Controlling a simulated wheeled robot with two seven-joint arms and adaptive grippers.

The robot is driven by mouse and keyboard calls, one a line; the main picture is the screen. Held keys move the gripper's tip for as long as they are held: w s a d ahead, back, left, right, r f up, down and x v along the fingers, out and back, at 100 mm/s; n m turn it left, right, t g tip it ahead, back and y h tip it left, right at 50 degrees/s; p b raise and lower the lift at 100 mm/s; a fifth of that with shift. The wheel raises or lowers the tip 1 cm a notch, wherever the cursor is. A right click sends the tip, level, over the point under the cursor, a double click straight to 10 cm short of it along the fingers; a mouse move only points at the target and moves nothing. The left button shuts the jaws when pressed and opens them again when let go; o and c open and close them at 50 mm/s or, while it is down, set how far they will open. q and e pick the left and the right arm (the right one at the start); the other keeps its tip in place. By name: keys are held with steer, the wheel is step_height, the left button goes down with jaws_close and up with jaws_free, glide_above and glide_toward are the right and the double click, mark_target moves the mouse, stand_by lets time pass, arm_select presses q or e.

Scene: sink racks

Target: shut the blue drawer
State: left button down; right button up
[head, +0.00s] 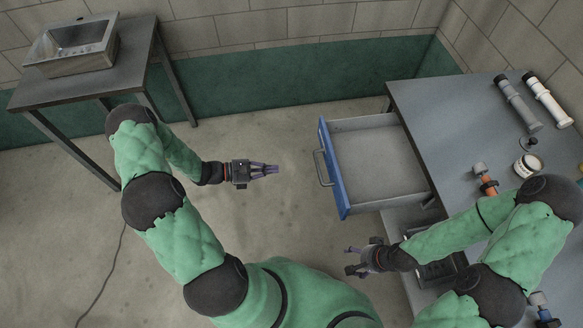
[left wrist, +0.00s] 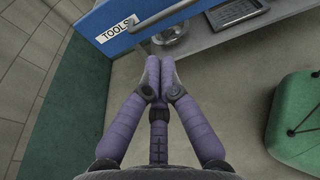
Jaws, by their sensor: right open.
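The blue drawer (head: 332,172) is pulled out from the left side of the grey workbench (head: 425,112), and its empty grey inside shows. Its handle (head: 322,168) faces left. In the left wrist view the blue front (left wrist: 95,24) carries a "TOOLS" label, with the handle (left wrist: 172,14) ahead of my fingers. My left gripper (head: 275,170) is shut and empty, left of the handle and apart from it in the head view. My right gripper (head: 348,260) is open and empty, below the drawer's near corner in the picture.
On the workbench lie a grey tube (head: 518,103), a white tube (head: 547,102), a white round container (head: 527,165) and an orange-handled tool (head: 487,184). A side table (head: 85,75) with a metal box stands at the back left. The floor left of the drawer is clear.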

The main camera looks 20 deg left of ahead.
arm_select(q)
steer(key=b+x, duration=0.2)
steer(key=x, duration=1.1)
steer(key=shift+d+b, duration=0.2)
steer(key=shift+b, duration=0.15)
steer(key=r+x, duration=0.1)
steer(key=x, duration=0.7)
steer(key=r+x, duration=0.1)
steer(key=x, duration=0.3)
steer(key=shift+w+d+r+b, duration=0.15)
steer(key=shift+d+b, duration=0.2)
steer(key=shift+d, duration=0.35)
steer(key=b, duration=0.3)
glide_above(384, 163)
steer(key=shift+s+a, duration=0.2)
steer(key=shift+w+d, duration=0.15)
steer(key=shift+d, duration=0.05)
steer(key=shift+w+r, duration=0.1)
steer(key=shift+r, duration=0.05)
steer(key=shift+r, duration=0.1)
